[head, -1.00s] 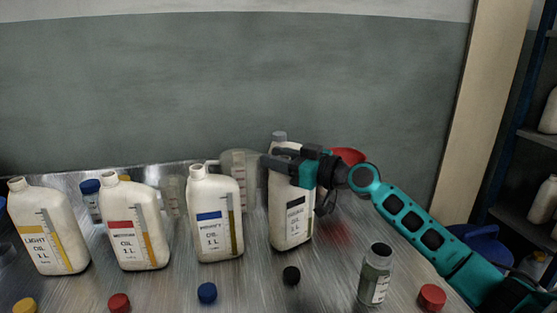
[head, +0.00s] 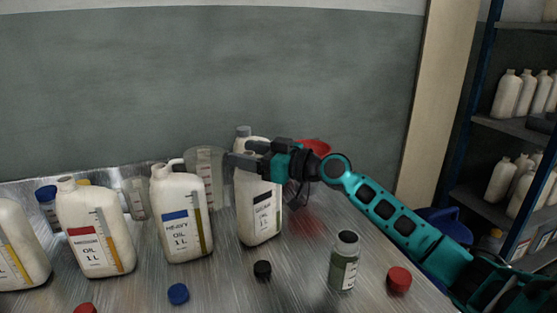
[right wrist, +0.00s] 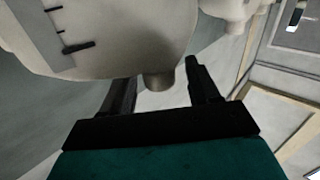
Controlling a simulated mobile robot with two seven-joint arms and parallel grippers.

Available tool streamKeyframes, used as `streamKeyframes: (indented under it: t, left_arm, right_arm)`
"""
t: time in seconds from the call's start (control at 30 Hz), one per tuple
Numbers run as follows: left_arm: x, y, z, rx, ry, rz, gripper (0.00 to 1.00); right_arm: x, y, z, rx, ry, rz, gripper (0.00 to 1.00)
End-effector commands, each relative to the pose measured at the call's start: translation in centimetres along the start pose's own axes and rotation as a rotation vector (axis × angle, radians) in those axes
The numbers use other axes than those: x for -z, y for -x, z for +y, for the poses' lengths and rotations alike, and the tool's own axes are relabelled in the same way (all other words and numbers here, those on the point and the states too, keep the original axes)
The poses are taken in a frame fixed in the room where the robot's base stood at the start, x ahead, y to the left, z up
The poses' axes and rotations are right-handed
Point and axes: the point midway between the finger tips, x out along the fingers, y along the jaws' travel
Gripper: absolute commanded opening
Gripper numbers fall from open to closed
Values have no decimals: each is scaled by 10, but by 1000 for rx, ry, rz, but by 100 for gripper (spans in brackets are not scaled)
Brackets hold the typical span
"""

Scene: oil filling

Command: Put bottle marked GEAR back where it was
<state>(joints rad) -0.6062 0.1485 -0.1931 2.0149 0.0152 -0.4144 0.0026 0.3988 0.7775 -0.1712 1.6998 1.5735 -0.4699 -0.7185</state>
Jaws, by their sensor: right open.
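The bottle with a black label (head: 262,222) stands upright on the metal table, right of the blue-labelled bottle; its label text is too small to read for sure. My right gripper (head: 246,154) is at the top of this bottle and hides part of it. In the right wrist view the bottle's open neck (right wrist: 158,80) lies between the two open fingers (right wrist: 163,88), with a gap on both sides. A black cap (head: 262,270) lies on the table in front of the bottle. My left gripper is not in view.
Blue-labelled (head: 182,225) and red-labelled (head: 93,235) bottles stand to the left. A small jar (head: 344,262) and red cap (head: 399,279) stand front right.

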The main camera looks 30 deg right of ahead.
Motion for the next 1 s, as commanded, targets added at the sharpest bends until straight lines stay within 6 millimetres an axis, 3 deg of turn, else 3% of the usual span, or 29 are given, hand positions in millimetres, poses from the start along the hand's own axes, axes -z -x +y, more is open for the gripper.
streamKeyframes:
  t: [0.23,0.5,0.73,1.0]
  left_arm:
    - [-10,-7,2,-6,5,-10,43]
    - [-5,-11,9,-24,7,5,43]
    - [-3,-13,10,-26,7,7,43]
    - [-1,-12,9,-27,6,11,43]
  right_arm:
    - [-4,46,-1,2,3,-5,61]
    - [-3,84,-1,2,-1,-2,61]
    - [-1,102,-1,3,0,-1,61]
    - [0,104,-1,3,1,-1,61]
